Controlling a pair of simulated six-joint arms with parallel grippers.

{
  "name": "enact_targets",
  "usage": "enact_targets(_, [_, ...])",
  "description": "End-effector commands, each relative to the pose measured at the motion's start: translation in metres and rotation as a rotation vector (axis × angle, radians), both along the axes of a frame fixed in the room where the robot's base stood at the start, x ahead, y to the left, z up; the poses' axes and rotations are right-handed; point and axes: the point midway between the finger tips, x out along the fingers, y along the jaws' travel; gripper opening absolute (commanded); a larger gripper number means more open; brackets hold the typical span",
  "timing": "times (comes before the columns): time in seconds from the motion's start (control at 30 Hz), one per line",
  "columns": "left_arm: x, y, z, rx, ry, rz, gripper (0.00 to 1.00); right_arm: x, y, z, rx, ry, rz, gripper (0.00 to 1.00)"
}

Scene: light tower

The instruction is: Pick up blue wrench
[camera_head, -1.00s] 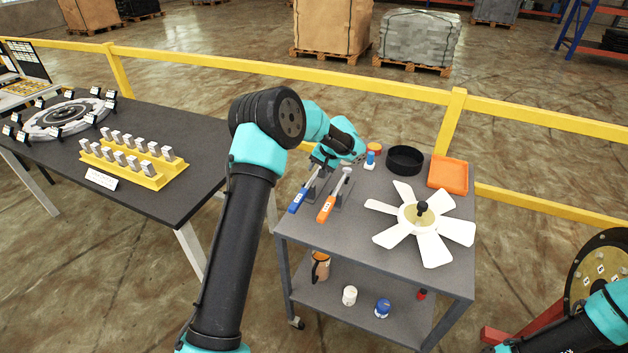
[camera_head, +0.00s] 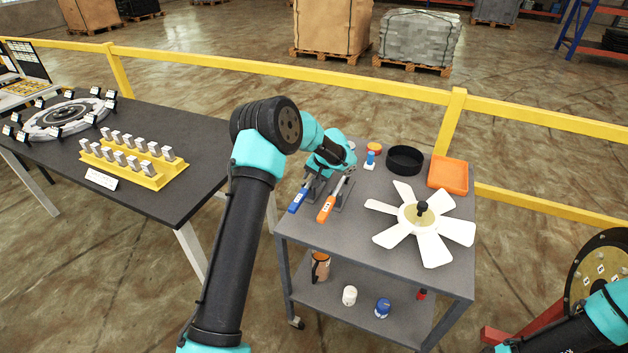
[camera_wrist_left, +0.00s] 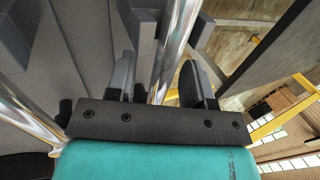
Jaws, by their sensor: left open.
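The blue wrench (camera_head: 299,199) lies on a grey holder at the cart's left edge, its blue handle toward me. Its far end is hidden under my left arm. An orange-handled wrench (camera_head: 327,207) lies close to its right. My left gripper (camera_wrist_left: 158,75) is open over the far ends of the wrenches. In the left wrist view a shiny metal shaft (camera_wrist_left: 176,45) runs between its fingers; it appears to be the blue wrench's, being nearer the cart edge. Another shaft (camera_wrist_left: 28,118) lies left of the fingers. Contact with the fingers cannot be told. My right gripper is out of view.
The grey cart (camera_head: 355,240) also holds a white fan (camera_head: 437,247), a black round dish (camera_head: 404,160), an orange tray (camera_head: 448,175) and a small blue-and-white item (camera_head: 370,160). A dark table (camera_head: 190,130) stands left. A yellow rail (camera_head: 380,88) runs behind.

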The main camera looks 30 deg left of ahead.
Motion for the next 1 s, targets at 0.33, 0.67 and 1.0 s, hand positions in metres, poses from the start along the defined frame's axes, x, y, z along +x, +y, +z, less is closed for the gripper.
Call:
enact_targets(0.33, [0.0000, -0.0001, 0.0003, 0.000, 0.000, 0.000, 0.31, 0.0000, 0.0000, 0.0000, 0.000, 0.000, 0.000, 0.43])
enact_targets(0.67, [0.0000, -0.0002, 0.0004, 0.000, 0.000, 0.000, 0.00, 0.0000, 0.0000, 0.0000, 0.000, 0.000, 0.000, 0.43])
enact_targets(1.0, [0.0003, 0.0000, 0.0011, 0.000, -0.001, 0.001, 0.00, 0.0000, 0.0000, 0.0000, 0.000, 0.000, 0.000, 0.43])
